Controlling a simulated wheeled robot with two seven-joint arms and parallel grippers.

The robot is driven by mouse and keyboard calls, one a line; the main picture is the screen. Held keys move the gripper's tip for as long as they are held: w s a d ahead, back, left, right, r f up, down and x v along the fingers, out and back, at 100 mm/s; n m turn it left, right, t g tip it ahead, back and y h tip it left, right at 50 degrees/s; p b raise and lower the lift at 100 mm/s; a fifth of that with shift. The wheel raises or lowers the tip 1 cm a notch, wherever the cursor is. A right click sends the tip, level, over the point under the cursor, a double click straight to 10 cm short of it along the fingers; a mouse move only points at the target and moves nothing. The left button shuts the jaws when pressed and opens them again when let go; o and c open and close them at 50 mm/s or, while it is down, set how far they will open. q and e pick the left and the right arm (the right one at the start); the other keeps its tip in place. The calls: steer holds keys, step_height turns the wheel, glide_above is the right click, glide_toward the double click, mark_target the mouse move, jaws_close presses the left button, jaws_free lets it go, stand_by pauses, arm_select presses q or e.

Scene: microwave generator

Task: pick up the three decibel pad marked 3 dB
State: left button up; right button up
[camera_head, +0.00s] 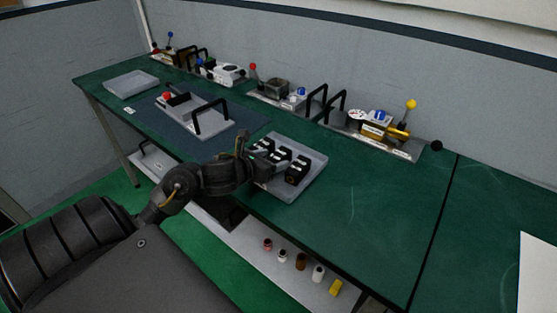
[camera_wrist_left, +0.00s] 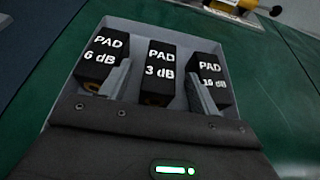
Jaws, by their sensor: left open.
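The 3 dB pad (camera_wrist_left: 158,72) is a black block with white lettering, the middle of three in a grey tray. The 6 dB pad (camera_wrist_left: 100,62) is on its left and the 10 dB pad (camera_wrist_left: 210,82) on its right. In the head view the tray (camera_head: 314,163) holds the pads, with the middle one (camera_head: 279,157) beside my left gripper (camera_head: 256,158). In the wrist view my left gripper (camera_wrist_left: 160,88) is open, its fingers on either side of the 3 dB pad with gaps. The pad's lower end is hidden by the gripper body. My right gripper is not in view.
A tray with a black handle (camera_head: 196,115) and an empty tray (camera_head: 131,84) lie to the left. Lever fixtures stand along the back wall, one with a yellow knob (camera_head: 411,104). The green bench (camera_head: 372,205) is clear to the right. Small bottles (camera_head: 300,261) stand on the lower shelf.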

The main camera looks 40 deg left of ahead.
mark_target(271, 160)
arm_select(q)
steer(key=c, duration=1.1)
steer(key=shift+r+p, duration=0.3)
steer(key=shift+r, duration=0.3)
step_height(271, 160, up, 3)
steer(key=shift+f+p, duration=0.2)
steer(key=shift+p, duration=0.4)
steer(key=s+a+r+p, duration=0.1)
steer(key=s+r+p, duration=0.2)
steer(key=s+p, duration=0.1)
steer(key=s+a+r+p, duration=0.1)
steer(key=s+r+p, duration=0.2)
steer(key=s+p, duration=0.1)
steer(key=s+a+r+p, duration=0.1)
steer(key=s+r+p, duration=0.2)
steer(key=s+p, duration=0.2)
steer(key=shift+s+a+r, duration=0.1)
steer(key=shift+s+a, duration=0.1)
steer(key=shift+s, duration=0.1)
